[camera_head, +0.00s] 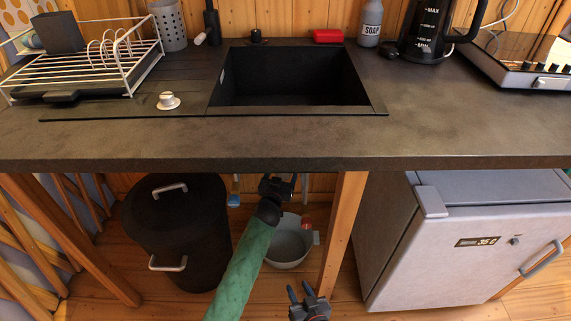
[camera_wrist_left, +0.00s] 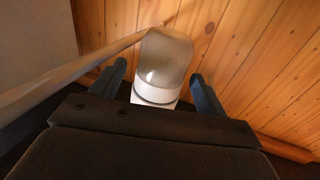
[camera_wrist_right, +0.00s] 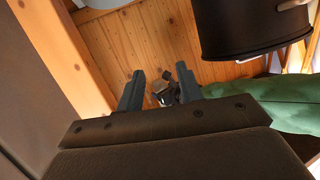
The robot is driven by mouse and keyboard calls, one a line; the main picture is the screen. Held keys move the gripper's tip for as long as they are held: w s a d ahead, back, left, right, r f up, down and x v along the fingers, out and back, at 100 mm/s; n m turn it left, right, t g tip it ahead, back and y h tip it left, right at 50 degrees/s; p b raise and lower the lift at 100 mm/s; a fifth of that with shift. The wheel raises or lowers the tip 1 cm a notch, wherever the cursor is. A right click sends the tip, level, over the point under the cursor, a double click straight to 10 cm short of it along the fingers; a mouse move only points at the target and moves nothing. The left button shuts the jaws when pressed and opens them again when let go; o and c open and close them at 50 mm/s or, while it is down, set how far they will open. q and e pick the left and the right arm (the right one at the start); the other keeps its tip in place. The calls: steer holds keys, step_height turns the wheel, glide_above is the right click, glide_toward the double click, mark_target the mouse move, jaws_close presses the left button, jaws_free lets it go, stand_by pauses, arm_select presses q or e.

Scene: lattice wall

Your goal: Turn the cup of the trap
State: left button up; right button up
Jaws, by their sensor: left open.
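The cup of the trap (camera_wrist_left: 165,62) is a pale, translucent rounded piece with a white collar in the left wrist view. It lies between the two fingers of my left gripper (camera_wrist_left: 160,88), which is open with a gap at each side; contact is not clear. In the head view my left gripper (camera_head: 277,184) is under the counter, at the end of the green-sleeved arm. I cannot make out the cup there. My right gripper (camera_head: 308,297) is low at the bottom, away from the trap. Its fingers stand apart and look empty in the right wrist view (camera_wrist_right: 158,85).
The countertop (camera_head: 455,125) with the black sink (camera_head: 292,90) overhangs the space below. A black bin (camera_head: 177,230) stands left of my left arm. A grey bucket (camera_head: 285,255) is on the floor. A wooden post (camera_head: 342,225) and a small fridge (camera_head: 470,250) are to the right.

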arm_select(q)
steer(key=x, duration=0.4)
steer(key=shift+a+f, duration=0.1)
steer(key=shift+f, duration=0.1)
steer(key=shift+w+r, duration=0.1)
steer(key=shift+w, duration=0.25)
arm_select(e)
steer(key=r, duration=0.2)
steer(key=w+r+t, duration=0.2)
steer(key=r, duration=0.1)
steer(key=shift+a+r, duration=0.1)
steer(key=shift+r, duration=0.2)
arm_select(q)
steer(key=c, duration=1)
